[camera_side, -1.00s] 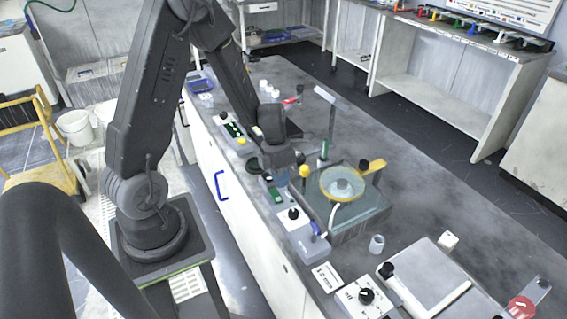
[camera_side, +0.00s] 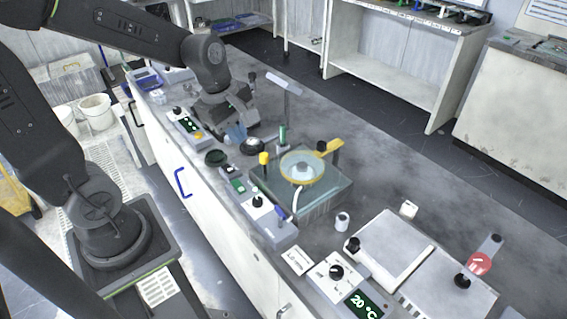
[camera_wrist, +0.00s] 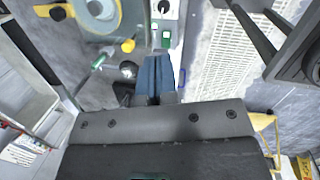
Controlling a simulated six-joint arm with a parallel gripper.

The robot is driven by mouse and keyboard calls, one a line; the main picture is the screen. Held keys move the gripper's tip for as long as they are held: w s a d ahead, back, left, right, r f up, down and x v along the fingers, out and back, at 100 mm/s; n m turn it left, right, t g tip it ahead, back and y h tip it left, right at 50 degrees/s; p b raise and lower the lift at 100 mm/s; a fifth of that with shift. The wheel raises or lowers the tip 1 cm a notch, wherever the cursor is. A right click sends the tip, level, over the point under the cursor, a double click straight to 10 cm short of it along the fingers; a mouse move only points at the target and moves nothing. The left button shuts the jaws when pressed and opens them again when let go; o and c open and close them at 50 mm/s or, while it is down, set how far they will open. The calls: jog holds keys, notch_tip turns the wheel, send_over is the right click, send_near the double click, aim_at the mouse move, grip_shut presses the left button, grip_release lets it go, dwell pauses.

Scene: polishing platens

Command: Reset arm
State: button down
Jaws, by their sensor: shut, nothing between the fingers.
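My gripper (camera_side: 237,133) is over the left side of the bench in the side view, pointing down beyond the polishing unit. Its blue fingers (camera_wrist: 155,72) are together and empty in the wrist view. The polishing unit (camera_side: 327,199) has a round platen (camera_side: 302,168) with a yellow rim, and it stands to the right of my gripper in the side view. The platen also shows at the top left of the wrist view (camera_wrist: 100,10).
A control box with a green display (camera_side: 187,126) stands left of my gripper. A lamp-like post (camera_side: 285,86) rises behind the platen. A white-topped unit (camera_side: 395,250), a small cup (camera_side: 342,222) and a red knob (camera_side: 479,264) are at the front right. The back right of the bench is clear.

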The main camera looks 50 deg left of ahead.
jog(key=s+d+r+m+t, duration=0.1)
jog(key=s+r+m, duration=0.3)
jog(key=m, duration=0.6)
jog(key=s+d+r+m+t+y, duration=0.1)
jog(key=s+d+r+m+t, duration=0.1)
jog(key=m, duration=0.8)
jog(key=shift+s+d+r, duration=0.55)
jog(key=shift+s+r, duration=0.3)
jog(key=shift+s, duration=0.3)
